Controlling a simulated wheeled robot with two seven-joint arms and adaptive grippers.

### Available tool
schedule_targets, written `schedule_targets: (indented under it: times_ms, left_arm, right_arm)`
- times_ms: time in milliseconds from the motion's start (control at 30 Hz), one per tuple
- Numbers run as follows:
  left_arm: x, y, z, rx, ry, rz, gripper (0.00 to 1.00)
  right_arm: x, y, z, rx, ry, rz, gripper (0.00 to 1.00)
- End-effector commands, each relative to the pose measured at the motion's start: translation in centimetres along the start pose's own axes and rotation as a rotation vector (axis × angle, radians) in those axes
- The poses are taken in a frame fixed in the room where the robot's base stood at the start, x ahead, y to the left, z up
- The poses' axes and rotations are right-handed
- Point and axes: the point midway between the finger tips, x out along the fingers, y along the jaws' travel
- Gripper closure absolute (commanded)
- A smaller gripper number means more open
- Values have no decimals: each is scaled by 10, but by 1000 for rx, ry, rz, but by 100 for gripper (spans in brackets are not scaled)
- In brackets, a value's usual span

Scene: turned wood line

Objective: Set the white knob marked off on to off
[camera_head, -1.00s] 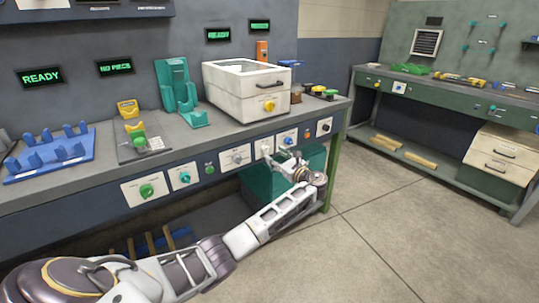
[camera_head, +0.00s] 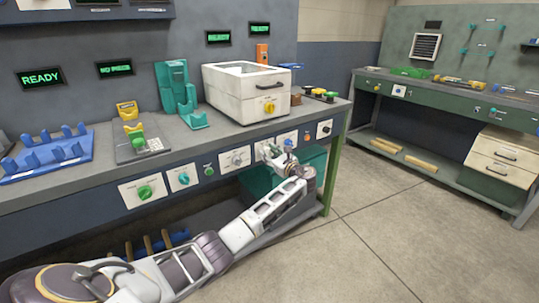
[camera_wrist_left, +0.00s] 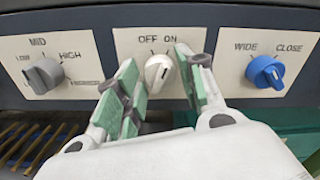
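The white knob (camera_wrist_left: 158,72) sits on a pale plate (camera_wrist_left: 128,42) marked OFF and ON in the left wrist view. Its dark mark leans up and to the right, toward ON. My left gripper (camera_wrist_left: 157,68) is open, with one green-padded finger on each side of the knob. A gap shows on the left side; the right finger is close to the knob, and I cannot tell if it touches. In the head view my left gripper (camera_head: 268,151) is at the bench's front panel and largely hides the knob. My right gripper is not in view.
A grey knob (camera_wrist_left: 43,75) marked LOW, MID, HIGH is left of the plate, and a blue knob (camera_wrist_left: 265,72) marked WIDE, CLOSE is right. A white box (camera_head: 225,97) stands on the bench above. The floor (camera_head: 375,235) to the right is clear.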

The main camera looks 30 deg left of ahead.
Motion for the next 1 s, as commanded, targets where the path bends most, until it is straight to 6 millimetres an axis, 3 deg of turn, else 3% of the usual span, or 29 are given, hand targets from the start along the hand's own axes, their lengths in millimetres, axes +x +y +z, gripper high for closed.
schedule_targets:
  times_ms: [33,200,633,1000]
  left_arm:
    - [0,0,0,0,0,0,72]
    - [0,0,0,0,0,0,93]
    - [-1,0,0,-50,1,1,94]
    - [-1,0,-1,-247,2,2,94]
  right_arm:
    - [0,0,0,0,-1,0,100]
    - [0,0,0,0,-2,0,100]
    - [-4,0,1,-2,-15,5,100]
    - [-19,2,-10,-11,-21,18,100]
